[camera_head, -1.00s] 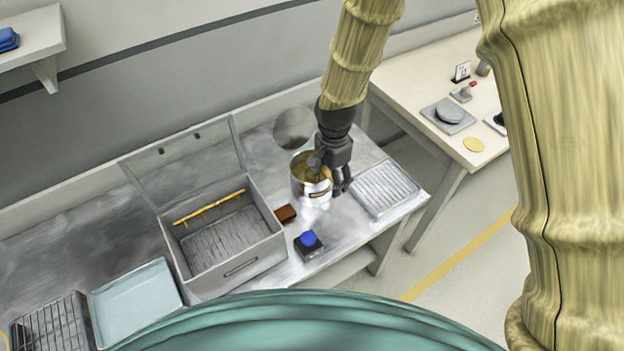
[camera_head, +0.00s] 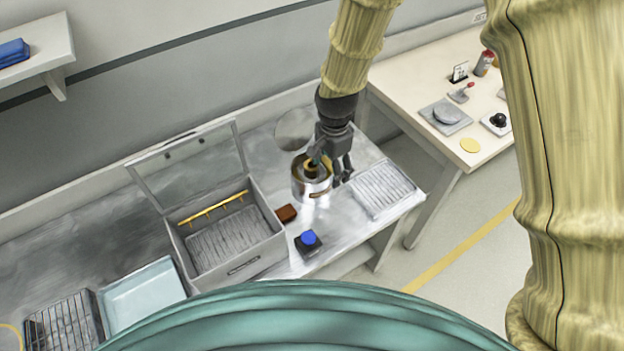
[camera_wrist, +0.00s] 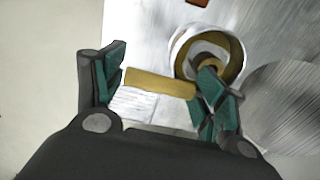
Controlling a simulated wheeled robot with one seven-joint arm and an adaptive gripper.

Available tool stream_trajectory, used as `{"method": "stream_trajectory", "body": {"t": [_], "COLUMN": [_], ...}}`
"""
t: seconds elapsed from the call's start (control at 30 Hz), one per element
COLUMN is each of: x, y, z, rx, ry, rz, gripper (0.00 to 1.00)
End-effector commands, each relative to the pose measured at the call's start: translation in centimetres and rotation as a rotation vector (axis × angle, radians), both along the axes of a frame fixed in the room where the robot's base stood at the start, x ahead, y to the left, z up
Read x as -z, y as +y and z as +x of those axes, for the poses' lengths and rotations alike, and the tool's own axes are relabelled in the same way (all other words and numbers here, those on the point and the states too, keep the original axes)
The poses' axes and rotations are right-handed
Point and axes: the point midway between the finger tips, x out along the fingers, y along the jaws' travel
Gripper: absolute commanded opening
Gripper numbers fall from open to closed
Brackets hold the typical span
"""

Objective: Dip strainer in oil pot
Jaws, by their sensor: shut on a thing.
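The metal oil pot (camera_head: 311,188) stands on the steel counter. It also shows at the upper right in the wrist view (camera_wrist: 177,45). My gripper (camera_head: 331,170) is at the pot's right rim, pointing down. In the wrist view my gripper (camera_wrist: 160,84) is shut on a yellow-brown bar, which looks like the strainer's handle (camera_wrist: 160,83). A dark round part with a golden ring, likely the strainer (camera_head: 311,170), shows inside the pot's mouth. How deep it sits in the oil cannot be told. My right finger partly covers the pot in the wrist view.
An open-lidded box (camera_head: 245,262) with a yellow rack stands left of the pot. A brown block (camera_head: 286,213) and a blue-button box (camera_head: 308,243) lie in front. A ribbed tray (camera_head: 382,188) is close on the right. A round grey disc (camera_head: 295,128) is behind.

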Motion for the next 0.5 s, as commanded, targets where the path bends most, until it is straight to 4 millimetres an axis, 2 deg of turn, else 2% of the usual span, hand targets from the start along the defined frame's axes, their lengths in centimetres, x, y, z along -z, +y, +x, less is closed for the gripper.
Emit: {"method": "stream_trajectory", "body": {"t": [0.5], "x": [-2.8], "y": [0.0], "z": [0.1], "rx": [0.000], "ry": [-0.001], "rz": [0.000], "gripper": [0.24]}}
